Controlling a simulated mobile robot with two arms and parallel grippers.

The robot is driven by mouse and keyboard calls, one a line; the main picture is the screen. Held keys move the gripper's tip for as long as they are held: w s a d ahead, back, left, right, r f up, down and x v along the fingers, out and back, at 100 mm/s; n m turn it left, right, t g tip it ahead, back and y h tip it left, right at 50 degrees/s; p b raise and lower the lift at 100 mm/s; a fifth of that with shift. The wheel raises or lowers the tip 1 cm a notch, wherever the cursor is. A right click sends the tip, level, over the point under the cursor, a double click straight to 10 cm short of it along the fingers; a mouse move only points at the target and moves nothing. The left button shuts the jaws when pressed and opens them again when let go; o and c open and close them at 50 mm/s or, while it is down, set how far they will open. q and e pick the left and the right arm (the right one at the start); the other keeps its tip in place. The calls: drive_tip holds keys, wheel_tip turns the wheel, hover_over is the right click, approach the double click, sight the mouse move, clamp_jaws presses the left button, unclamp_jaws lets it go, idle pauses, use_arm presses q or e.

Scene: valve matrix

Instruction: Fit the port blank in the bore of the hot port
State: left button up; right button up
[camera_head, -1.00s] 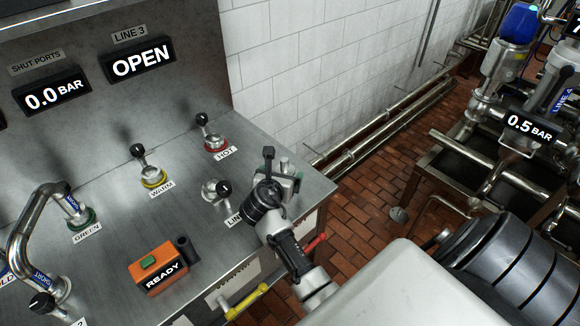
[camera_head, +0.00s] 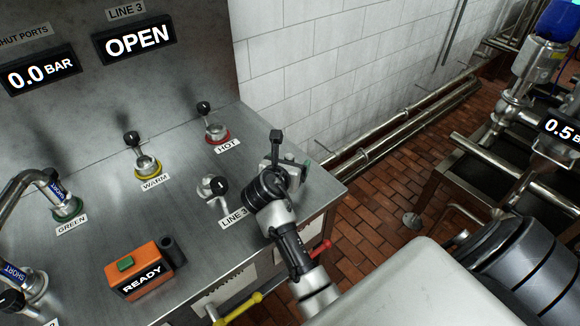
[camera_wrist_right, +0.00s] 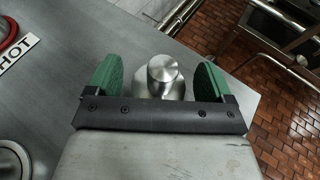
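The hot port (camera_head: 217,132) is a steel bore with a red ring and HOT label at the back right of the bench; its lever has a black knob. In the right wrist view, part of its red ring (camera_wrist_right: 6,32) shows at the left edge. A steel knob on a round disc, apparently the port blank (camera_wrist_right: 163,78), stands on the bench near its right corner. My right gripper (camera_wrist_right: 157,82) is open, its green fingers on either side of the knob with gaps on both sides. In the head view this gripper (camera_head: 288,163) partly hides the blank. My left gripper is out of view.
The warm port (camera_head: 148,166) with a yellow ring and the LINE 3 port (camera_head: 212,188) are left of my gripper. An orange READY box (camera_head: 142,270) stands at the front. A bent pipe (camera_head: 42,190) fills the green port. The bench's right edge is close to my gripper.

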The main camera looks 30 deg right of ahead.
drive_tip(key=c, duration=0.8)
